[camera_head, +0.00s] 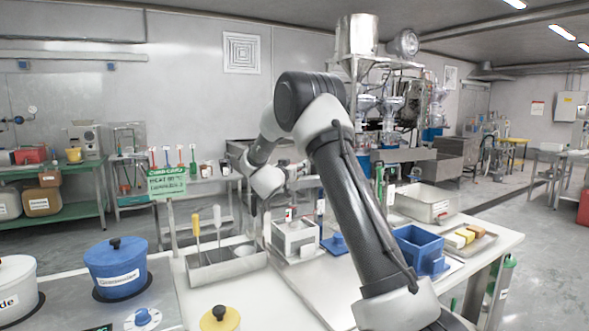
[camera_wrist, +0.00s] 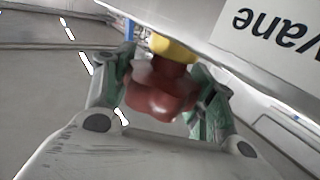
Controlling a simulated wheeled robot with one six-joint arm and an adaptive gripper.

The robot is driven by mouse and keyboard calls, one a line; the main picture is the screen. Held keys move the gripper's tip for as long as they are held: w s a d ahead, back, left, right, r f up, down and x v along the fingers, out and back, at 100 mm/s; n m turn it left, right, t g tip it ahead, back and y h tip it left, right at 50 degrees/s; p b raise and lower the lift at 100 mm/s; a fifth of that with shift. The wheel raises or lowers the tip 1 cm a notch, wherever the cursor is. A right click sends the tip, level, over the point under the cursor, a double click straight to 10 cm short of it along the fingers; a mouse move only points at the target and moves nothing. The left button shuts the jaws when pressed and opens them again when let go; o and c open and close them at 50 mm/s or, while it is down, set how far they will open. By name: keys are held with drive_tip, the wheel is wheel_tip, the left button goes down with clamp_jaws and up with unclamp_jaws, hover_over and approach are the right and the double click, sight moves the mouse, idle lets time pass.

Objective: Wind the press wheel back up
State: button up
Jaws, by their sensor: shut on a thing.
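The press wheel appears to be the red-brown lobed knob (camera_wrist: 160,92) in the wrist view. It sits at the end of a yellow collar (camera_wrist: 172,48), close to a pale panel. My gripper (camera_wrist: 165,72) has its green-padded fingers on either side of the knob and is shut on it. The fingertips are partly hidden behind the knob. In the head view my wrist reaches down behind the white box-shaped unit (camera_head: 295,238) and metal tray (camera_head: 225,270). The knob cannot be made out there, and how far the wheel is wound cannot be told.
A label reading "vane" upside down (camera_wrist: 275,28) is close by the knob. Open floor lies at the right.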

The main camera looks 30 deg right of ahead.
drive_tip(key=shift+n+t+y, duration=0.4)
drive_tip(key=shift+t, duration=0.1)
drive_tip(key=n+t+y, duration=0.2)
drive_tip(key=y, duration=0.1)
drive_tip(key=n+t+y, duration=0.1)
drive_tip(key=n+y, duration=0.1)
drive_tip(key=y, duration=0.1)
drive_tip(key=shift+f+n+t, duration=0.1)
drive_tip(key=shift+n+t, duration=0.3)
drive_tip(key=n+y, duration=0.2)
drive_tip(key=y, duration=0.2)
drive_tip(key=n+t+y, duration=0.1)
drive_tip(key=n+y, duration=0.2)
drive_tip(key=y, duration=0.1)
drive_tip(key=shift+a, duration=0.15)
drive_tip(key=n+g+y, duration=0.1)
drive_tip(key=n+y, duration=0.1)
drive_tip(key=y, duration=0.2)
drive_tip(key=n+g+y, duration=0.1)
drive_tip(key=n+y, duration=0.2)
drive_tip(key=y, duration=0.1)
drive_tip(key=shift+a+n+g, duration=0.2)
drive_tip(key=shift+n+g, duration=0.1)
drive_tip(key=shift+g, duration=0.1)
drive_tip(key=shift+a+n+g+y, duration=0.2)
drive_tip(key=shift+n+g+y, duration=1.75)
drive_tip(key=shift+y, duration=0.45)
drive_tip(key=shift+r, duration=0.2)
drive_tip(key=o, duration=1)
